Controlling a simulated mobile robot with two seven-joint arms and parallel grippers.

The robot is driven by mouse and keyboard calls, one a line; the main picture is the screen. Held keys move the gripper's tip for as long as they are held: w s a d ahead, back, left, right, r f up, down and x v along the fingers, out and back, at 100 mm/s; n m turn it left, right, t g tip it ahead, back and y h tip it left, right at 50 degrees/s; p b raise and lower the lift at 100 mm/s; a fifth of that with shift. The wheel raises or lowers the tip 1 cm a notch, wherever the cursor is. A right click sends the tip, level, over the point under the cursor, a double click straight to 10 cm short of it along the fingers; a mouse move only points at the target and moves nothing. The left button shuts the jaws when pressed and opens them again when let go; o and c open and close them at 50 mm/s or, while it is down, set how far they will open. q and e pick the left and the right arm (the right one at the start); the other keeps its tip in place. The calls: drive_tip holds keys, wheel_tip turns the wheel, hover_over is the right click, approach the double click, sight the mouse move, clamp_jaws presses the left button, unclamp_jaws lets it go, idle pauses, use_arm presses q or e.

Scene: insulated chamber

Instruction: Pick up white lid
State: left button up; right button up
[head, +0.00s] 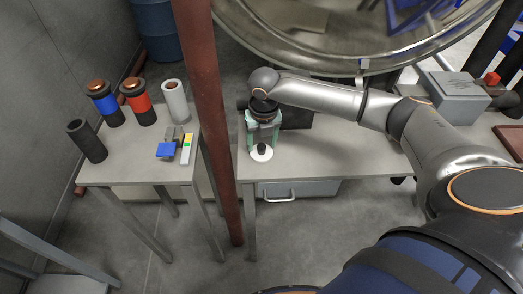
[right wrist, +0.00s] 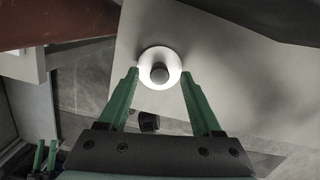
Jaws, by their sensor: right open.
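The white lid (head: 261,156) is a round disc with a dark knob on top. It lies on the grey table near its front left edge. My right gripper (head: 261,139) reaches down over it with its green fingers apart. In the right wrist view the lid (right wrist: 149,78) shows between and just beyond the tips of the open right gripper (right wrist: 160,72). Whether the fingers touch it cannot be told. Two small green strips at the lower left of the right wrist view may be my left gripper (right wrist: 45,156); their opening is unclear.
A rust-red post (head: 207,110) stands close left of the lid. Left of it, a smaller table (head: 135,172) holds several cylinders and a blue-and-yellow item. A grey box (head: 456,97) stands at the right. The table (head: 340,158) right of the lid is clear.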

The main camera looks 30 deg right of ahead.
drive_tip(key=shift+f, duration=0.4)
clamp_jaws()
idle(0.4)
